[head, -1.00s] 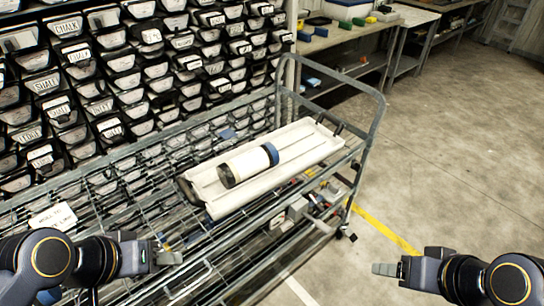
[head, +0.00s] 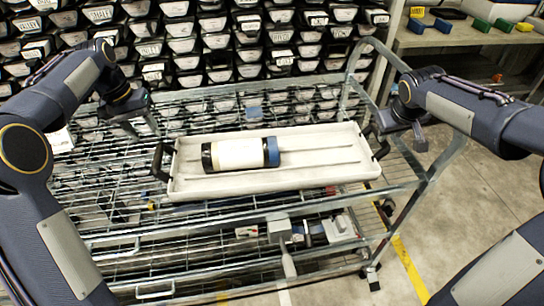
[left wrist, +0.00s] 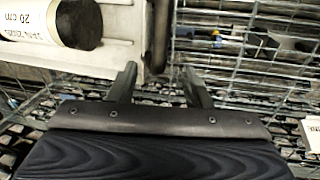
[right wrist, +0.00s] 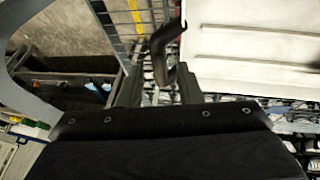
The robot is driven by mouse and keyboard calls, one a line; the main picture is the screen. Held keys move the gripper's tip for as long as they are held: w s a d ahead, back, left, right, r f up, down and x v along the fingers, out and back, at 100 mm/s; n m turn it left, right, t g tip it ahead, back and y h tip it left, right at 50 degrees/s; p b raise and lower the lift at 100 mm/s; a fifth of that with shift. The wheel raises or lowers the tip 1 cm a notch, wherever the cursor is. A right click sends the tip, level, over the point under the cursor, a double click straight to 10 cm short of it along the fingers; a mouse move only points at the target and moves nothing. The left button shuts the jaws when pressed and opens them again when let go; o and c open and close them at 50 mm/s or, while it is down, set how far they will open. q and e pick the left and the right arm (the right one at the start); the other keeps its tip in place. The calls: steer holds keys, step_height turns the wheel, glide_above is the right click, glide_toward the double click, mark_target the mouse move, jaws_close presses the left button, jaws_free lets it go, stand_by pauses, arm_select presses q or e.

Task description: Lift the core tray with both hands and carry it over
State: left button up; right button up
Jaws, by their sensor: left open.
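The core tray (head: 325,172) is long and off-white and lies level on the wire shelf of a cart. A core liner (head: 236,155) with a cream label, a blue cap and a black end lies in it. A dark handle stands at each short end, the left handle (head: 158,163) and the right handle (head: 377,143). My left gripper (head: 143,132) is open above and behind the left handle, which shows beyond its fingers in the left wrist view (left wrist: 160,40). My right gripper (head: 410,137) is open just right of the right handle, which shows between and beyond its fingers (right wrist: 160,68).
The grey cart frame (head: 400,205) rises at the right end, close to my right arm. A lower shelf holds loose tools (head: 300,235). Racks of labelled bins (head: 220,55) stand behind. A workbench (head: 450,38) stands at the back right, with open floor (head: 470,215) before it.

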mark_target(158, 147)
arm_select(q)
steer(key=shift+w+d+f, duration=0.2)
steer(key=shift+w+f, duration=0.1)
steer(key=shift+w, duration=0.25)
arm_select(e)
steer(key=shift+w+d+f, duration=0.15)
steer(key=shift+w, duration=0.2)
steer(key=shift+w+d+f, duration=0.1)
steer(key=shift+w, duration=0.25)
arm_select(q)
steer(key=shift+s+r, duration=0.1)
steer(key=shift+s, duration=0.05)
arm_select(e)
steer(key=shift+s+r, duration=0.15)
arm_select(q)
steer(key=f, duration=0.5)
steer(key=d+f, duration=0.1)
steer(key=f, duration=0.1)
steer(key=shift+d+f, duration=0.1)
steer(key=shift+f, duration=0.3)
arm_select(e)
steer(key=x, duration=0.8)
steer(key=shift+a, duration=0.15)
arm_select(q)
steer(key=shift+c, duration=0.3)
arm_select(e)
steer(key=shift+c, duration=0.4)
